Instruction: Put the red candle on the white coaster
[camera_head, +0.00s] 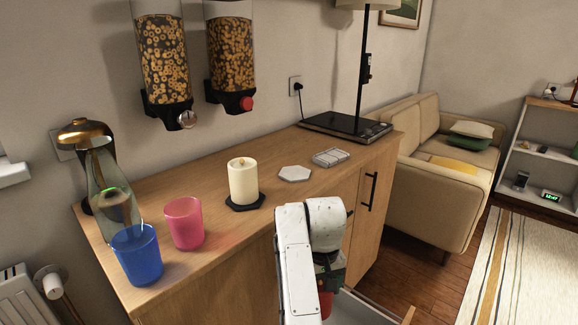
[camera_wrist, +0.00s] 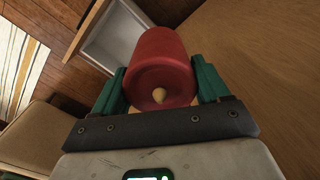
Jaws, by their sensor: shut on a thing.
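The red candle (camera_wrist: 158,62) is between the green fingers of my gripper (camera_wrist: 160,90) in the wrist view, its wick end facing the camera. My gripper is shut on it. In the head view a small red part of the candle (camera_head: 325,303) shows below my white arm, beside the cabinet front and lower than its top. The white coaster (camera_head: 294,173) is a hexagon lying bare on the wooden cabinet top, behind and left of my arm. A cream candle (camera_head: 243,181) stands on a black coaster (camera_head: 245,203) to its left.
A pink cup (camera_head: 184,222), a blue cup (camera_head: 137,255) and a glass carafe (camera_head: 113,195) stand at the left of the top. An open drawer (camera_wrist: 112,40) shows below.

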